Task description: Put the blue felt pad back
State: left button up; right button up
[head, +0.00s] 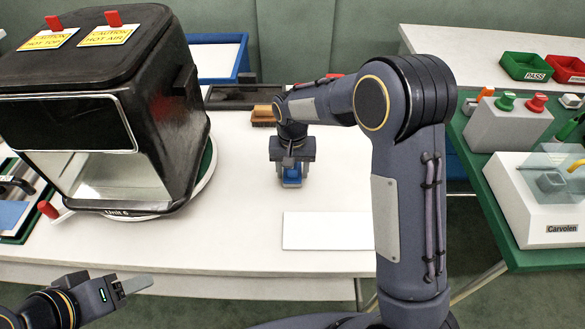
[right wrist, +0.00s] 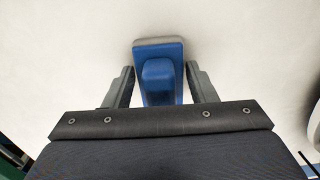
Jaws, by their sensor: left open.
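The blue felt pad (head: 292,176) stands on the white table below my right gripper (head: 291,178). In the right wrist view the pad (right wrist: 158,70) has a raised blue grip on a blue base with a pale grey underside. My right gripper (right wrist: 161,85) is open, one finger on each side of the blue grip, with a narrow gap visible on both sides. My left gripper (head: 128,289) is low at the left, in front of the table edge, away from the pad; it is open and empty.
A black oven-like unit (head: 165,105) stands left on the white table (head: 240,235). A brown brush (head: 264,115) lies behind my right gripper, and a white plate (head: 328,231) lies in front.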

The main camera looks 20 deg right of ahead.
jog(key=o, duration=0.3)
jog(key=shift+r, duration=0.15)
notch_tip(320, 180, up, 12)
jog(key=shift+f+p, duration=0.1)
jog(key=shift+p, duration=0.25)
jog(key=s+d+r+t+y, duration=0.1)
jog(key=s+d+r+y, duration=0.15)
jog(key=s, duration=0.35)
jog(key=s+d+r+t+y, duration=0.1)
jog(key=s+d+r, duration=0.25)
jog(key=s, duration=0.35)
jog(key=s+f+t, duration=0.1)
jog(key=s, duration=0.4)
jog(key=s+f+n+t, duration=0.1)
jog(key=s, duration=0.3)
jog(key=s+f+t, duration=0.1)
jog(key=s+f, duration=0.1)
jog(key=s, duration=0.3)
jog(key=shift+s+f+n+t, duration=0.1)
jog(key=shift+s+n+t, duration=0.2)
jog(key=shift+s, duration=0.05)
